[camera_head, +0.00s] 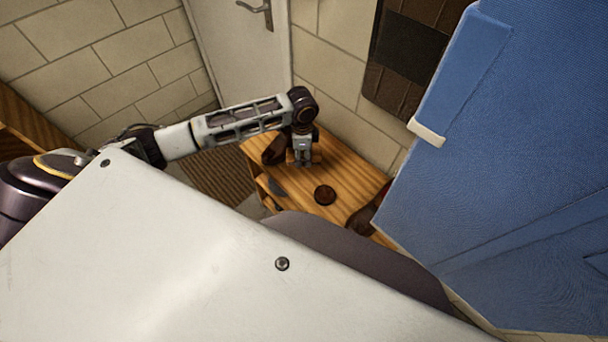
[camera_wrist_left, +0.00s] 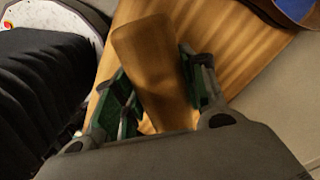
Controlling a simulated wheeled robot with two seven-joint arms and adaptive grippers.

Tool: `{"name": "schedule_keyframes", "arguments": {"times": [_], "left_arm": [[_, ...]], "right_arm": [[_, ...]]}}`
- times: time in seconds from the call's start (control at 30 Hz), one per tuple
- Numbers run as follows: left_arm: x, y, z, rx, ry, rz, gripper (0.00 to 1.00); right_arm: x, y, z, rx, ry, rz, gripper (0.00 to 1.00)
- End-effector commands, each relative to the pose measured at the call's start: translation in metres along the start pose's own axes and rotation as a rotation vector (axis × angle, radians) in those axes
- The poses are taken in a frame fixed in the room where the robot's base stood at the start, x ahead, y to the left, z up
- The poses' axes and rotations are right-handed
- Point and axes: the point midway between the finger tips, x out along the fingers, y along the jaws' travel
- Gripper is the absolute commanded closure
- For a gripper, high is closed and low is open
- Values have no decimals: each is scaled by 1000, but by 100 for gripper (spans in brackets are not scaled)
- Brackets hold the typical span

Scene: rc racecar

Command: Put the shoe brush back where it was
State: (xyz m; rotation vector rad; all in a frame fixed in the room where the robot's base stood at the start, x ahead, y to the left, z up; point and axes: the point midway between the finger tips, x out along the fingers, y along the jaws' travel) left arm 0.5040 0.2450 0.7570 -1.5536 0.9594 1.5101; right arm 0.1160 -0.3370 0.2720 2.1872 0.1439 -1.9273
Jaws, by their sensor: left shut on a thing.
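The shoe brush is a light-brown wooden block (camera_wrist_left: 148,50) between the two green-padded fingers of my left gripper in the left wrist view. My left gripper (camera_head: 302,163) is shut on it, over the back part of a wooden bench top (camera_head: 343,176). In the head view the brush is mostly hidden by the gripper. I cannot tell whether the brush touches the wood below it. My right gripper is in neither view.
A dark round tin (camera_head: 325,195) sits on the bench top, in front of my left gripper. A dark brown item (camera_head: 273,151) is close left of the gripper. A reddish-brown item (camera_head: 361,220) is at the right edge. Large blue fabric (camera_head: 500,200) covers the right side.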

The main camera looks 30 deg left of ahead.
Motion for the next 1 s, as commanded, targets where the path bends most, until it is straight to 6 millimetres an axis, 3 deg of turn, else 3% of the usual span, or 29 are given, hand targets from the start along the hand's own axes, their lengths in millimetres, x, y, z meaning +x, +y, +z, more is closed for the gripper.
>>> {"name": "schedule_keyframes", "arguments": {"times": [0.53, 1.0], "left_arm": [[58, 1, 1, 0, 0, 0, 77], [64, 1, 1, 0, 0, 0, 77]], "right_arm": [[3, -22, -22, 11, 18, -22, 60], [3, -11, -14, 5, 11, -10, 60]]}}
